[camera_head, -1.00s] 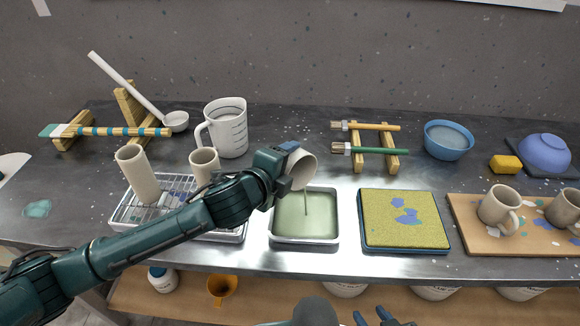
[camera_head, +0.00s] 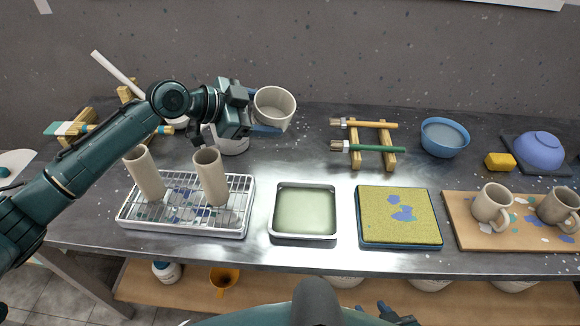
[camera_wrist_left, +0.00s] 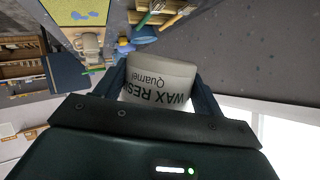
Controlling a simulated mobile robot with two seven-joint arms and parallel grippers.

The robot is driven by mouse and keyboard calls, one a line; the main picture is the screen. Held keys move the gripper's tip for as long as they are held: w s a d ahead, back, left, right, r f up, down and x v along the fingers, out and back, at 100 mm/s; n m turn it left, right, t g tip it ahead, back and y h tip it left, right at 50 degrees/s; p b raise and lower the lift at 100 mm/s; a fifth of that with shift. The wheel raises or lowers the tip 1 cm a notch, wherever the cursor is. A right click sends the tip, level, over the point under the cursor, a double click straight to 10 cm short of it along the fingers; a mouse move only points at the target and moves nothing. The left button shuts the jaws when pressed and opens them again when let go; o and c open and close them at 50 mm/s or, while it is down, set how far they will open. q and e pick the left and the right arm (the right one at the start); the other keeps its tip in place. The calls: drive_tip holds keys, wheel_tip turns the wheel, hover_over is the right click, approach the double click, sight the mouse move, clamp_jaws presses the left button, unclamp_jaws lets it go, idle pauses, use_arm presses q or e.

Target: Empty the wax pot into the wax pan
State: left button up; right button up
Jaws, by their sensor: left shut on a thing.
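The wax pot (camera_head: 274,108), a pale cup, is held by my left gripper (camera_head: 268,112) above the back of the bench, behind and left of the pan. Its mouth faces up toward the head camera, and no stream falls from it. In the left wrist view the pot (camera_wrist_left: 160,78) sits between the blue fingers, with "WAX RES" lettering on its side. The wax pan (camera_head: 305,238), a square metal tray, holds a pale green liquid. Part of my right gripper (camera_head: 386,312) shows at the bottom edge; its jaw opening is unclear.
A wire rack on a tray (camera_head: 185,229) with two beige cylinders stands left of the pan. A sponge pad (camera_head: 400,232) and a board (camera_head: 470,232) with mugs lie right. Brushes on a wooden rest (camera_head: 388,158) and a blue bowl (camera_head: 445,140) stand behind. A measuring jug (camera_head: 232,146) is partly hidden.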

sight(264, 95)
use_arm(q)
drive_tip(key=shift+s+d+f, duration=0.1)
drive_tip(key=shift+f, duration=0.15)
wheel_tip(264, 95, up, 4)
drive_tip(key=shift+r+n+g+h, duration=0.15)
drive_tip(key=shift+n+g+h, duration=0.45)
drive_tip(key=shift+n+h, duration=0.3)
drive_tip(key=shift+r+n, duration=0.3)
drive_tip(key=shift+r, duration=0.05)
use_arm(e)
drive_tip(key=shift+s+r, duration=0.1)
drive_tip(key=shift+r, duration=0.25)
use_arm(q)
drive_tip(key=s+d+f+n+t+y, duration=0.2)
drive_tip(key=s+d+f+n+t, duration=0.2)
drive_tip(key=s+f, duration=0.55)
drive_tip(key=s+a+n+t+y, duration=0.2)
drive_tip(key=s+a+n+y, duration=0.2)
drive_tip(key=a, duration=0.3)
drive_tip(key=s+a+n+t+y, duration=0.2)
drive_tip(key=s+a+n+y, duration=0.2)
drive_tip(key=a+n+y, duration=0.1)
drive_tip(key=shift+s+a+r+y, duration=0.4)
drive_tip(key=shift+a+y, duration=0.3)
drive_tip(key=shift+a, duration=0.45)
